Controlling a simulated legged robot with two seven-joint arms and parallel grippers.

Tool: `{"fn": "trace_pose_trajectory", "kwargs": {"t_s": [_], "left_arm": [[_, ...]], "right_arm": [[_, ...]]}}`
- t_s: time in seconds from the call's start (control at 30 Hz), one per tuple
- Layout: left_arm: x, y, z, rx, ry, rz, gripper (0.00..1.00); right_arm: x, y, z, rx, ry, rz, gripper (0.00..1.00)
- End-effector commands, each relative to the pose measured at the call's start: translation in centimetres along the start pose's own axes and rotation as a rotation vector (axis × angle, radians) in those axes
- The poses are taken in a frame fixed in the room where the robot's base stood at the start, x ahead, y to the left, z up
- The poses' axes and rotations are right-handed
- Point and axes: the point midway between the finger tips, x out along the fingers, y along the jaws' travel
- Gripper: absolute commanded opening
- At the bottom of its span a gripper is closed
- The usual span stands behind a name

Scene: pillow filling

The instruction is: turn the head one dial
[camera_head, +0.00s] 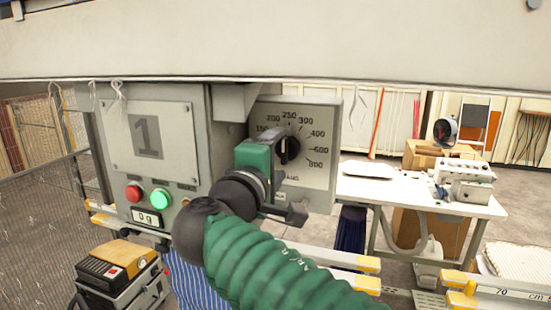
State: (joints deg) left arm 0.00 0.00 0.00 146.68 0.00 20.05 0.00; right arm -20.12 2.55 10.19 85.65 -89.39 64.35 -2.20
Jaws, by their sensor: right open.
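The head one dial is a black knob (290,149) on a pale scale plate (322,175) with numbers from about 150 to 800. It sits to the right of a grey panel marked "1" (148,137). My right gripper (285,172) is in front of the lower left of the dial, at the end of my green ribbed arm. It is open, with one finger close to the knob; I cannot tell whether it touches. The gripper hides the lower left of the scale plate. My left gripper is not in view.
The panel has a red button (134,192), a lit green button (159,200) and a display reading "0 g" (147,217). An orange-topped box (116,259) stands at lower left. A beige beam (270,45) spans the top.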

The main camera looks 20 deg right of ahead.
Motion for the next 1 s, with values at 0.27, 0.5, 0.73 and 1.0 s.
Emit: {"fn": "trace_pose_trajectory", "kwargs": {"t_s": [0.27, 0.5, 0.73, 1.0], "left_arm": [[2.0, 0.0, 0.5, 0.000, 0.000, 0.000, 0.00], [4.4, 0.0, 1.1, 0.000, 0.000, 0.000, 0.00], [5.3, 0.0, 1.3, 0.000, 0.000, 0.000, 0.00], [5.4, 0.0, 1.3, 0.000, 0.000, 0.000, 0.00]], "right_arm": [[-3.6, -0.4, -0.1, 0.003, 0.005, 0.003, 0.69], [-10.7, -0.6, -0.3, 0.002, 0.005, 0.000, 0.69], [-15.5, -0.4, -0.4, -0.002, 0.002, -0.002, 0.69], [-16.7, -0.2, -0.3, -0.002, 0.000, -0.003, 0.69]]}}
